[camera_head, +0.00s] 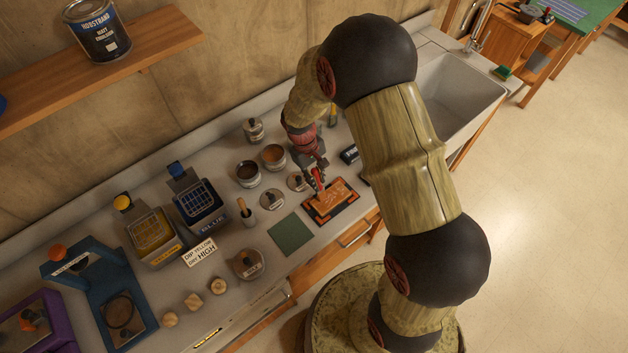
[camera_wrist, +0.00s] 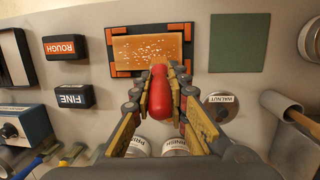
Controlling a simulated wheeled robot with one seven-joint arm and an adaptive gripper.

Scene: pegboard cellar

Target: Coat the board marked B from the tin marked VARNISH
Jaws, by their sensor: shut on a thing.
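The gripper (camera_wrist: 160,85) is at the near edge of an orange-brown board (camera_wrist: 150,47) in the wrist view. The board (camera_head: 331,198) lies flat in a black holder with orange corners (camera_wrist: 112,72). Pale, shiny spots and streaks mark its surface. I see no letter B on it. Two open tins stand behind the gripper in the head view, one with dark contents (camera_head: 247,174) and one with brown contents (camera_head: 273,157).
A green square (camera_wrist: 239,43) lies beside the board. ROUGH (camera_wrist: 65,48) and FINE (camera_wrist: 74,96) blocks lie opposite. A brush stands in a holder (camera_head: 245,212). Blue and yellow trays (camera_head: 153,236) stand further left.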

